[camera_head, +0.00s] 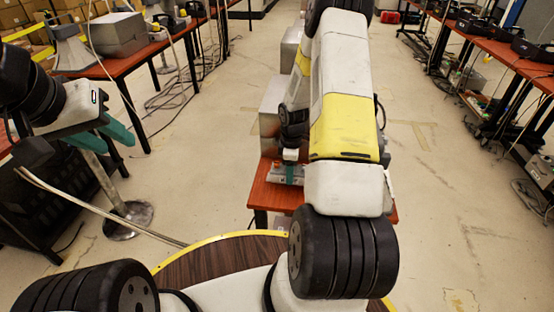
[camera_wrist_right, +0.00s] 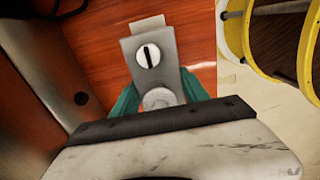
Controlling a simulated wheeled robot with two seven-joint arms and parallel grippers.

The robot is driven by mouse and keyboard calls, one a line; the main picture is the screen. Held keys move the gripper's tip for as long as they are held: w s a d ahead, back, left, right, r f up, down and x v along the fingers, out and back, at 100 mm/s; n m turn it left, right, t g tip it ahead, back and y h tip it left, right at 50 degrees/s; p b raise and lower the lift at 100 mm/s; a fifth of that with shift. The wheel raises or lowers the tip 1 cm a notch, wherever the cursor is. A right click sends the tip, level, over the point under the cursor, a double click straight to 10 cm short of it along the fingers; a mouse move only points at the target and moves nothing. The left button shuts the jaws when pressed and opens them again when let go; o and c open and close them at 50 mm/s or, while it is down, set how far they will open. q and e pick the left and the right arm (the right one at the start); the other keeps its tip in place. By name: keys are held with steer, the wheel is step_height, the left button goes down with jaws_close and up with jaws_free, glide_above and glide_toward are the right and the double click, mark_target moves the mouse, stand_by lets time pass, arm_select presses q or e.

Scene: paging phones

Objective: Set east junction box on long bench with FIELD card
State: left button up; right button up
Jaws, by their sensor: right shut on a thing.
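My right gripper (camera_head: 289,170) is mostly hidden by my own arm in the head view, low over a small red-topped table (camera_head: 260,195). In the right wrist view its teal fingers (camera_wrist_right: 158,98) are shut on a grey metal piece (camera_wrist_right: 133,52) with a white, slotted round disc. I cannot tell whether this is the east junction box. A small white card (camera_wrist_right: 147,20) shows just beyond it, over the red surface; no lettering is readable. My left gripper (camera_head: 105,138) is at the left, empty, its teal fingers apart.
Grey metal boxes (camera_head: 271,112) stand close behind my right gripper. A red-topped bench at left (camera_head: 140,55) carries a grey box (camera_head: 118,35). Another red-topped bench at right (camera_head: 500,50) carries several black devices. Cables lie on the left floor; the right aisle (camera_head: 430,150) is clear.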

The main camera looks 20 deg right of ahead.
steer(key=shift+w, duration=0.45)
steer(key=shift+s+f, duration=0.1)
steer(key=shift+f, duration=1.7)
steer(key=o, duration=1.6)
steer(key=shift+f, duration=0.15)
steer(key=shift+c, duration=0.2)
